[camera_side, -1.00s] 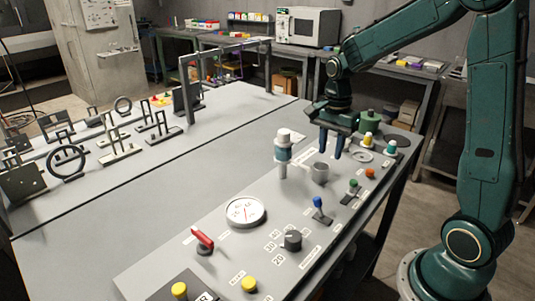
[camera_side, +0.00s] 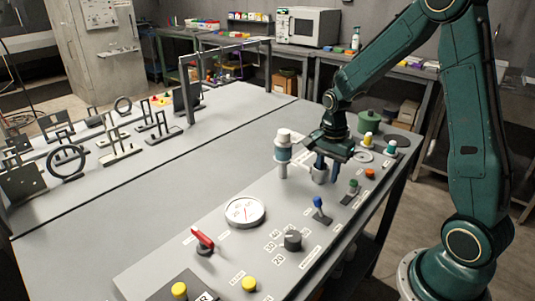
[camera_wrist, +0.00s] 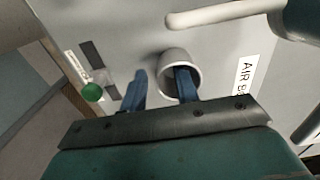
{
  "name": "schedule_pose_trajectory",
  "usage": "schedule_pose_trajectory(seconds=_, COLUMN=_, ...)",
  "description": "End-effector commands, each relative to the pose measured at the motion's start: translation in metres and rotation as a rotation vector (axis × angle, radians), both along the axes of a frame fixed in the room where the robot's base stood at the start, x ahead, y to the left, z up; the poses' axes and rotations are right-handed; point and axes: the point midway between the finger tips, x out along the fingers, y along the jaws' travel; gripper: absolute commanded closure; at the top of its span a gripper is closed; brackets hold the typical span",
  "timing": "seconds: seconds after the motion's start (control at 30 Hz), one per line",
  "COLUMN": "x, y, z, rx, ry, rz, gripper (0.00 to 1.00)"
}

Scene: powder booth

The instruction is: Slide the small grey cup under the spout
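The small grey cup (camera_side: 318,177) stands on the grey panel, right of the white and teal dispenser (camera_side: 283,152). My gripper (camera_side: 328,173) is open at the cup. In the wrist view my gripper (camera_wrist: 159,78) shows one blue finger across the cup's mouth, seemingly inside it, and the other outside, left of the cup. I cannot tell whether either finger touches the cup.
A blue-topped lever (camera_side: 318,204), a dark knob (camera_side: 292,240) and a round gauge (camera_side: 245,212) sit on the panel in front. A green-topped switch (camera_side: 353,187) and an orange button (camera_side: 370,173) are close on the right. A green pot (camera_side: 369,122) stands behind.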

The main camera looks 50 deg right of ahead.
Motion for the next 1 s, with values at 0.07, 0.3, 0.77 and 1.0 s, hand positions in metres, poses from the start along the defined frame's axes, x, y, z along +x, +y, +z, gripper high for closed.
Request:
schedule_pose_trajectory(seconds=0.07, x=0.000, y=0.000, z=0.000, rx=0.000, ry=0.000, rz=0.000, gripper=0.75)
schedule_pose_trajectory(seconds=0.3, x=0.000, y=0.000, z=0.000, rx=0.000, ry=0.001, rz=0.000, gripper=1.00)
schedule_pose_trajectory(seconds=0.77, x=-0.001, y=0.007, z=-0.001, rx=0.002, ry=0.005, rz=0.003, gripper=1.00)
schedule_pose_trajectory(seconds=1.0, x=-0.001, y=0.023, z=-0.002, rx=0.004, ry=0.008, rz=0.005, gripper=1.00)
